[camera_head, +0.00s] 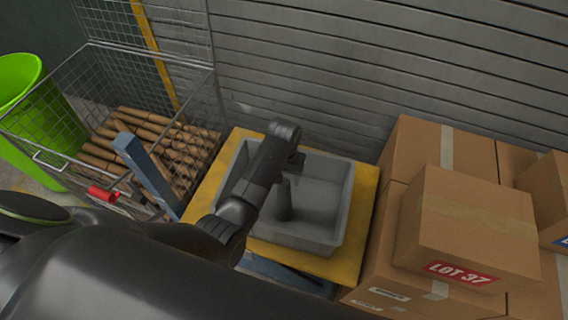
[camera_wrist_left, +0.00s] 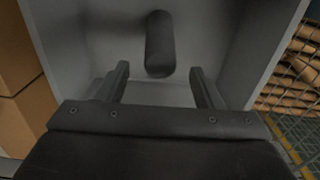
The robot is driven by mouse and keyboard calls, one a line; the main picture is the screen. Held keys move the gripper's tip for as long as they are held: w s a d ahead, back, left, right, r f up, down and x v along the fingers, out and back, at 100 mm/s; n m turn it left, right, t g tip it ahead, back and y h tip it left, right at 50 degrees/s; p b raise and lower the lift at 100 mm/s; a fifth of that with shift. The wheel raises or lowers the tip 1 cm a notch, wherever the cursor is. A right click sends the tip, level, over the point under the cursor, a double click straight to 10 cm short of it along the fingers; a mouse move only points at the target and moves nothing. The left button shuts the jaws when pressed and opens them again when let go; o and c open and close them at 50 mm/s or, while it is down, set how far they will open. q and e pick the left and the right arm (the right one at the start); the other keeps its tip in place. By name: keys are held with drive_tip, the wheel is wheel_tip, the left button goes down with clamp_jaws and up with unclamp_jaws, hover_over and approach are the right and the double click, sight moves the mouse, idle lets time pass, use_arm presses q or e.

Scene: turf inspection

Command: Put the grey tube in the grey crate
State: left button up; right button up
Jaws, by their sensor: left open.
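The grey crate (camera_head: 345,190) is an open bin on a yellow-topped stand; its inner wall also fills much of the left wrist view (camera_wrist_left: 255,40). The grey tube (camera_head: 284,203) is a dark cylinder inside the crate, below my left gripper (camera_head: 294,166). In the left wrist view the tube (camera_wrist_left: 159,45) lies beyond the two fingertips, in line with the gap between them. My left gripper (camera_wrist_left: 160,70) is open, its fingers apart and not touching the tube. I cannot tell whether the tube rests fully on the crate floor. My right gripper is not in view.
A wire cage (camera_head: 90,125) holding several brown rolls stands left of the crate, with a green bin (camera_head: 30,105) beyond it. Cardboard boxes (camera_head: 465,225) are stacked close on the right. A ribbed grey wall (camera_head: 370,65) stands behind.

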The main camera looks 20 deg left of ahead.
use_arm(q)
wheel_tip(320, 180, up, 6)
drive_tip(key=shift+r, duration=0.15)
idle(0.6)
